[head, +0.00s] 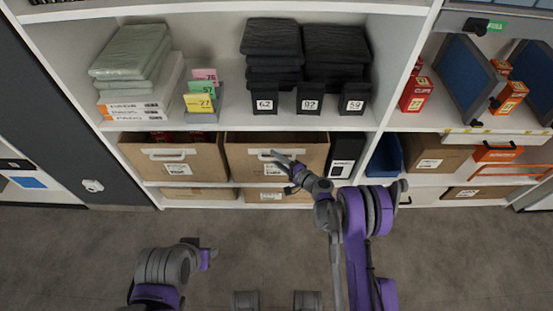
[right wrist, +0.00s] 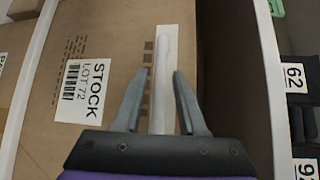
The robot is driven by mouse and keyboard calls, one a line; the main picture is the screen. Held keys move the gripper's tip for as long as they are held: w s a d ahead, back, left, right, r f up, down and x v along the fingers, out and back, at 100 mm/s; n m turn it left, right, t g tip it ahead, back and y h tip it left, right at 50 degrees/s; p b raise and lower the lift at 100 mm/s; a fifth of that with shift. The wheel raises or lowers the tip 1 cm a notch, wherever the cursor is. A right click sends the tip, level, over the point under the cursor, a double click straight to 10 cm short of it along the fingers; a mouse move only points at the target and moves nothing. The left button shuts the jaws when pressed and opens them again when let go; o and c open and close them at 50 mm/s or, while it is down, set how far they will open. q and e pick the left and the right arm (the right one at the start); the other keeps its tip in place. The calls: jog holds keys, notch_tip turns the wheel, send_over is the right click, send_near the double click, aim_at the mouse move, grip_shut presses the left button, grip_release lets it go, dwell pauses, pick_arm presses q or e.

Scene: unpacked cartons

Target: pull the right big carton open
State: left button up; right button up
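The right big carton (head: 243,166) is a brown box on the lower shelf, pushed into its bay. It has a white handle (head: 264,154) and a stock label on its front. In the right wrist view the carton front (right wrist: 110,40) shows the label "STOCK LOT 72" and the white handle (right wrist: 164,110). My right gripper (head: 281,160) is at the handle. In the right wrist view its fingers (right wrist: 162,75) stand apart, one on each side of the handle; firm contact does not show. My left gripper (head: 208,252) is low over the floor, away from the shelf; its fingers are unclear.
The left big carton (head: 208,160) stands beside it, and a black binder (head: 346,150) is on its right. Smaller cartons (head: 200,193) lie on the shelf below. Numbered black stacks (head: 272,60) sit above. The floor (head: 260,245) before the shelf is clear.

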grip_shut()
dwell(1.2)
